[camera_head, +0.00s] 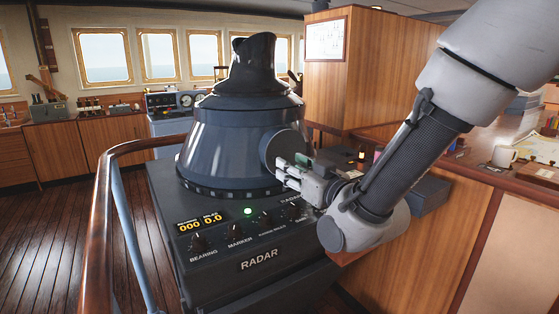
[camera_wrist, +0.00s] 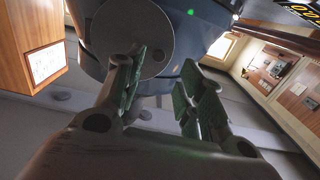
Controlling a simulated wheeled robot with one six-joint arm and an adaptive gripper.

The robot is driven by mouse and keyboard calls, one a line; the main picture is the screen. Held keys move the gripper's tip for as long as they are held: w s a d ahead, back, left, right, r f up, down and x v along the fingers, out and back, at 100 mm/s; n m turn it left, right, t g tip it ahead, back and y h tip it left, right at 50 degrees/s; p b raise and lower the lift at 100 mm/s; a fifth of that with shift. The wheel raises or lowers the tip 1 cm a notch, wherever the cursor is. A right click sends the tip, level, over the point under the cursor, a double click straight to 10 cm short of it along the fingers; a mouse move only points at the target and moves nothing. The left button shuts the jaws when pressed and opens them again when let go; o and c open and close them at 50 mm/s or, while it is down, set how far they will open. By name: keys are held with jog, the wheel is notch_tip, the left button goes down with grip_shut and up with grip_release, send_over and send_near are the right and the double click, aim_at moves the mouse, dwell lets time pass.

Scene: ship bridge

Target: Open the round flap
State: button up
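The round flap (camera_head: 272,149) is a plain grey-blue disc on the right side of the dark blue radar hood (camera_head: 222,142). It appears to lie against the hood, but I cannot tell whether it stands slightly ajar. In the wrist view the flap (camera_wrist: 150,30) is at the upper left, beyond my left-hand finger. My gripper (camera_head: 284,172) is at the flap's lower right edge in the head view, partly covering it. In the wrist view my gripper (camera_wrist: 158,78) has its green-padded fingers apart with nothing between them. I cannot tell whether a finger touches the flap.
The radar console (camera_head: 250,240) with knobs and a lit display is below the hood. A curved wooden handrail (camera_head: 101,200) runs along the left. The floor at left is clear.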

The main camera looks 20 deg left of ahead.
aim_at(290, 154)
jog(key=x, duration=0.6)
jog(key=shift+w+a, duration=0.15)
jog(key=shift+w, duration=0.1)
jog(key=shift+c, duration=0.4)
grip_shut()
